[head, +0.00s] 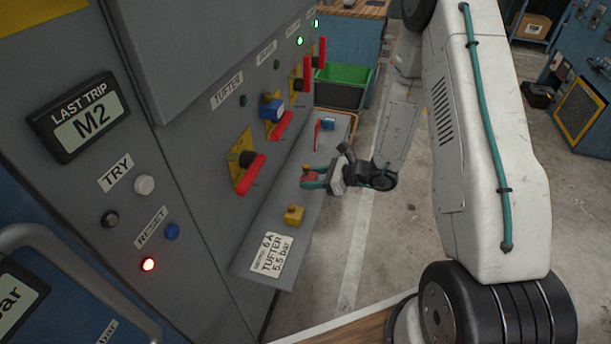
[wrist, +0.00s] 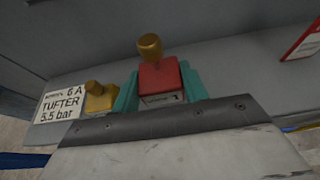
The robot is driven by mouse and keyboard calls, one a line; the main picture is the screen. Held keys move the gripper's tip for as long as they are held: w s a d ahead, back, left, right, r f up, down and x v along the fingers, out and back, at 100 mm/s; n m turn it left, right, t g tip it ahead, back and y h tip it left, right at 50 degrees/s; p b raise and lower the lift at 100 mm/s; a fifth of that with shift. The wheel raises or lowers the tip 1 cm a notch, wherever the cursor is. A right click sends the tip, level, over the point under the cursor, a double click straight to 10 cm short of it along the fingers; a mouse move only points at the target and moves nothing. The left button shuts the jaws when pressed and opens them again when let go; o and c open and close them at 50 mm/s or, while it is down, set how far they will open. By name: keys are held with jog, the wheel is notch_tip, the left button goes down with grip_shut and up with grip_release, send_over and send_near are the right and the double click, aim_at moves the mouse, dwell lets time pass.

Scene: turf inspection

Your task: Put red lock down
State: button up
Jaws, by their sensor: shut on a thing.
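The red lock (wrist: 158,78) has a brass-coloured top and a pale label on its near face. My gripper (wrist: 158,88) is shut on it, with a teal finger on either side. In the head view, the red lock (head: 308,174) and my gripper (head: 314,181) are over the grey ledge (head: 262,232) below the panel. The lock looks close to the ledge's surface; I cannot tell whether it touches. The fingers hide its sides.
A yellow lock (head: 293,215) stands on the ledge beside a white TUFTER card (head: 266,255). A blue lock (head: 327,124) and a red-edged card (head: 317,136) are farther along. Red handles (head: 250,174) jut from the panel. Some bare ledge lies around the gripper.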

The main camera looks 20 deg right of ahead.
aim_at(305, 175)
jog(key=w, duration=0.5)
jog(key=shift+w+a+f, duration=0.15)
jog(key=shift+a+f, duration=0.05)
jog(key=shift+f, duration=1.8)
jog(key=shift+f, duration=0.15)
jog(key=o, duration=1)
